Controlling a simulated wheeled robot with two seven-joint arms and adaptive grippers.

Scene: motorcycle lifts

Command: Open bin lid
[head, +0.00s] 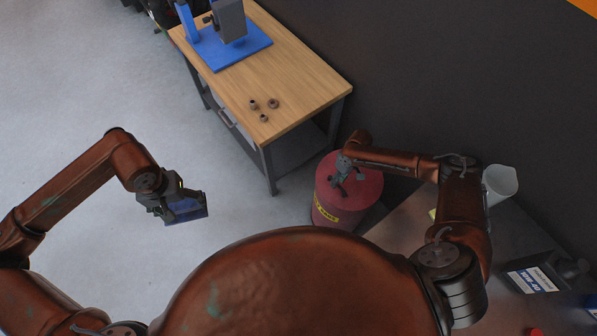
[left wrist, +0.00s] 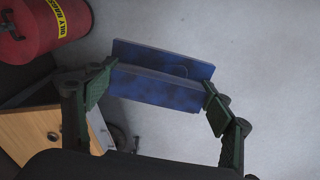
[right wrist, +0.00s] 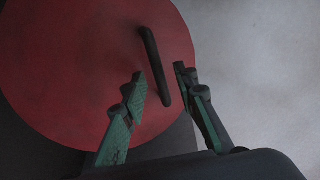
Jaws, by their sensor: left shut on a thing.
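A red round bin (head: 324,222) with a yellow label stands between the workbench and the metal table. Its red lid (head: 368,190) is on, and a dark bar handle (right wrist: 153,62) rises from the lid in the right wrist view. My right gripper (head: 347,182) is over the lid. Its fingers (right wrist: 160,78) are apart, with the handle's near end between them; contact is not clear. My left gripper (head: 175,203) is shut on a blue flat-sided object (head: 190,211), held in the air over the floor. The object spans between the fingers in the left wrist view (left wrist: 160,87).
A metal table at right holds a white cup (head: 499,184) and a labelled box (head: 532,280). The floor at left is clear.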

